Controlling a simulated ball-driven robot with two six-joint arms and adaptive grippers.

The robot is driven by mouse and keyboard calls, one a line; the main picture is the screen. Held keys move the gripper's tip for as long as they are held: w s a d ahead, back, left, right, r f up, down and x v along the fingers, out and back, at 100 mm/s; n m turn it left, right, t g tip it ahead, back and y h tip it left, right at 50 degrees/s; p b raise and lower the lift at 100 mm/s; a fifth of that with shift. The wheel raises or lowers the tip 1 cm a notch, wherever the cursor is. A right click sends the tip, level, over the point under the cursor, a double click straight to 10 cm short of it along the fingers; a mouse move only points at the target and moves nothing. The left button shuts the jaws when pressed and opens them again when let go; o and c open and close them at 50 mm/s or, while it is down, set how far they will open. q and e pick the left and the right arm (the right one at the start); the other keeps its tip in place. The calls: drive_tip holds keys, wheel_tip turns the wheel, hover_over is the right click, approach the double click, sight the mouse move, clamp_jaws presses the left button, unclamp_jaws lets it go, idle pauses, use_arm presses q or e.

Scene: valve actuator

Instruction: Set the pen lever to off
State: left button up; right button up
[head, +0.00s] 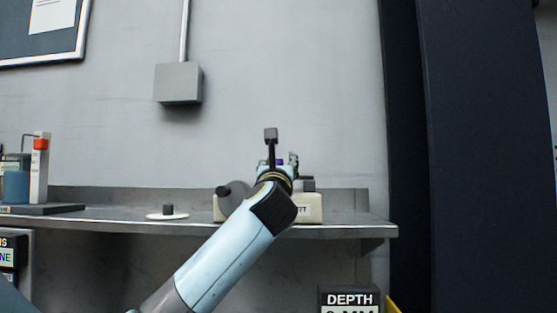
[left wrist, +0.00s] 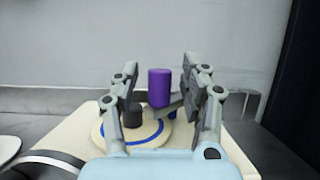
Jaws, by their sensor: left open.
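A cream device (head: 308,208) stands on the shelf, largely hidden behind my left arm in the head view. In the left wrist view its cream base (left wrist: 82,142) carries a round disc with a blue ring (left wrist: 152,136). A purple cylindrical knob (left wrist: 159,88) stands upright above the disc, beside a grey bar (left wrist: 172,104) that looks like the lever. A short dark knob (left wrist: 134,115) is left of it. My left gripper (head: 278,160) is open, its fingers on either side of the purple knob with gaps visible. The lever's setting cannot be read. My right gripper is not in view.
The grey shelf (head: 115,218) has a white disc with a dark knob (head: 168,212) left of the device. A grey wall box (head: 178,83) hangs above. A dark pillar (head: 480,150) stands right.

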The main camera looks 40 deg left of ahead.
use_arm(q)
drive_tip(key=shift+w+a+r, duration=0.1)
drive_tip(key=shift+w+a, duration=0.1)
drive_tip(key=shift+w, duration=0.05)
clamp_jaws()
idle(0.4)
